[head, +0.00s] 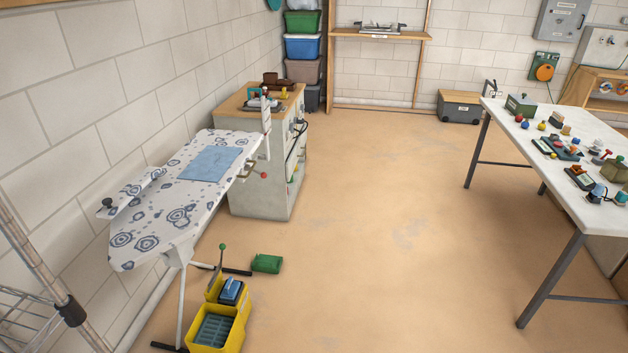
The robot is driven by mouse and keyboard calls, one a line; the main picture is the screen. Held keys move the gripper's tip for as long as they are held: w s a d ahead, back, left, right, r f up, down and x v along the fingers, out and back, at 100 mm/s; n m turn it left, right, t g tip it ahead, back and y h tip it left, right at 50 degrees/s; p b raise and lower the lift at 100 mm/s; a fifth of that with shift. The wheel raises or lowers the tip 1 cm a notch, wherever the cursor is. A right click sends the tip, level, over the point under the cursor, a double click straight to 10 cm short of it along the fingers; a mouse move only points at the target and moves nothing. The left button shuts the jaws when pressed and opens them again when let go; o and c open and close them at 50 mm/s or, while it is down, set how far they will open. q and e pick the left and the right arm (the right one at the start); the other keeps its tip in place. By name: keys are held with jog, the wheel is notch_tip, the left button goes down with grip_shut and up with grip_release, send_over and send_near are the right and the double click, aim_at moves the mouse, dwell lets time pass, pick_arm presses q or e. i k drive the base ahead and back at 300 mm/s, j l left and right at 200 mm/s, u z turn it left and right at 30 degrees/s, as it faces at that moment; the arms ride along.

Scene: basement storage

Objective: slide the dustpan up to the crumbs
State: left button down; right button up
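A small green object (266,263) lies on the floor beside the foot of the ironing board. It may be the dustpan, but it is too small to tell for sure. I cannot make out any crumbs on the floor. Faint pale patches show on the tan floor (400,235), but they look like floor marks. Neither of my grippers is in view.
An ironing board (140,235) with a patterned cover stands at left, before a cabinet (262,185). A yellow mop bucket (232,322) is at its foot. A white table (560,150) with several small items stands at right. The middle floor is clear.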

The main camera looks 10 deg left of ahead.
aim_at(267, 259)
jog(key=i+l, duration=0.1)
jog(key=i, duration=0.85)
jog(key=i+l+u, duration=0.1)
jog(key=i, duration=0.85)
